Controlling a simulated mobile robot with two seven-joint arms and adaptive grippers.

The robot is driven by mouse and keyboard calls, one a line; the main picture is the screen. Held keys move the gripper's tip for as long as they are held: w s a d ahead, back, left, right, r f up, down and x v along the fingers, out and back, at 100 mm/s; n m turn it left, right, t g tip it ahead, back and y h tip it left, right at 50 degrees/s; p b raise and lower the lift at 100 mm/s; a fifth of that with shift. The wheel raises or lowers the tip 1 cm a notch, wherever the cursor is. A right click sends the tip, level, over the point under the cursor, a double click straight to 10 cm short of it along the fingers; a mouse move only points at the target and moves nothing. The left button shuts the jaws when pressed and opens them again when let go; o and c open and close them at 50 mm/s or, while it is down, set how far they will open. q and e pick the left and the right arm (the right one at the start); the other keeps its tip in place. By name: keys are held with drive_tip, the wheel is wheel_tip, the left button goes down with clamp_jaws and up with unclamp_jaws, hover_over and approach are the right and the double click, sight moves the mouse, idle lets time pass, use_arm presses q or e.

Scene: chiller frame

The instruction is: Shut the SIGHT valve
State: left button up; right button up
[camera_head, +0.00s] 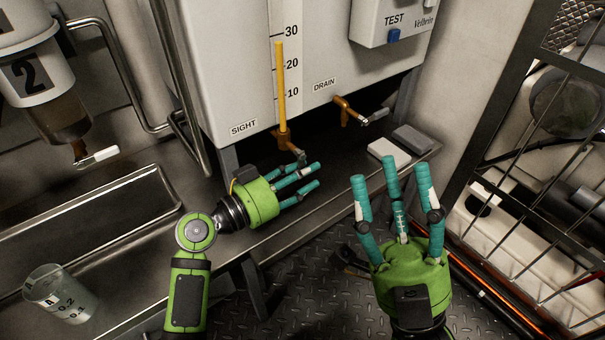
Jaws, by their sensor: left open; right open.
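The SIGHT label (244,127) is on the lower front of the white tank (230,70). To its right a yellow sight tube (280,80) rises along a scale. The brass SIGHT valve (285,138) sits at the tube's foot, with a small grey lever (299,155) pointing down to the right. My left gripper (310,180) is open just below the lever, its teal fingers pointing right; whether they touch the lever I cannot tell. My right gripper (396,190) is open and empty, fingers up, in front of the bench edge.
The DRAIN valve (345,112) with its lever is to the right. Two small blocks (389,153) (412,139) lie on the bench. A measuring beaker (60,295) and a trough (90,215) are at left. A wire cage (545,190) bounds the right side.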

use_arm(q)
clamp_jaws()
drive_tip(key=shift+r, duration=0.1)
